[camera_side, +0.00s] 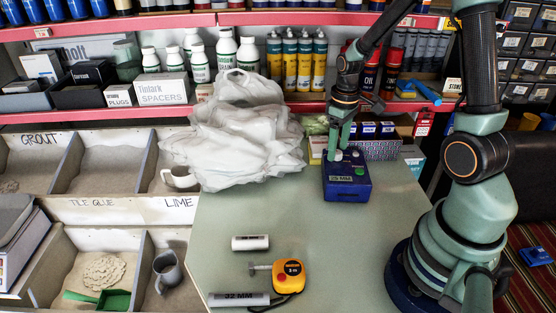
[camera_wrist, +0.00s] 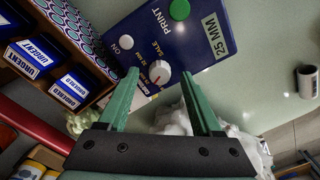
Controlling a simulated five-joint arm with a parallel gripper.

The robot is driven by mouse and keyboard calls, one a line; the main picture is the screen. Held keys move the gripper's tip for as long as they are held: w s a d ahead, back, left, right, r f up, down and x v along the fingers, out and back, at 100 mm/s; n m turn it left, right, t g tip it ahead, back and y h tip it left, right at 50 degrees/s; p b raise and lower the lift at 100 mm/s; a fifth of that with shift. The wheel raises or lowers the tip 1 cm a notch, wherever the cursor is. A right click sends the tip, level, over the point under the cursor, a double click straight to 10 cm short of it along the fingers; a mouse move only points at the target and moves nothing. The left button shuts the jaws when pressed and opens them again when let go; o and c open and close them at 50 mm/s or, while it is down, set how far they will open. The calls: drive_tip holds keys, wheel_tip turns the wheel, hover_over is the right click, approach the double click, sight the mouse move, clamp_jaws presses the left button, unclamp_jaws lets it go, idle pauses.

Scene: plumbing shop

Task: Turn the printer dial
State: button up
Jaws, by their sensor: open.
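The printer (camera_side: 347,188) is a dark blue box on the pale green counter, with a green button and a label on its top. In the wrist view its blue panel (camera_wrist: 203,58) carries the words PRINT, ON and SALE, a green button (camera_wrist: 180,9), a white button and a 25 MM label. The dial (camera_wrist: 159,71) is a round white knob with a red mark. My gripper (camera_side: 338,152) points down over the printer. In the wrist view its open green fingers (camera_wrist: 160,77) stand either side of the dial. I cannot tell whether they touch it.
A crumpled white plastic bag (camera_side: 235,140) lies left of the printer. Boxes (camera_side: 380,149) stand close behind it. A yellow tape measure (camera_side: 288,273) and a white roll (camera_side: 250,242) lie toward the counter's front. The counter right in front of the printer is clear.

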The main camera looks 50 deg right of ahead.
sight(337, 152)
wheel_tip(337, 152, up, 11)
drive_tip(key=shift+r, duration=0.2)
drive_tip(key=shift+f, duration=0.1)
idle(0.4)
wheel_tip(337, 152, down, 12)
idle(0.5)
clamp_jaws()
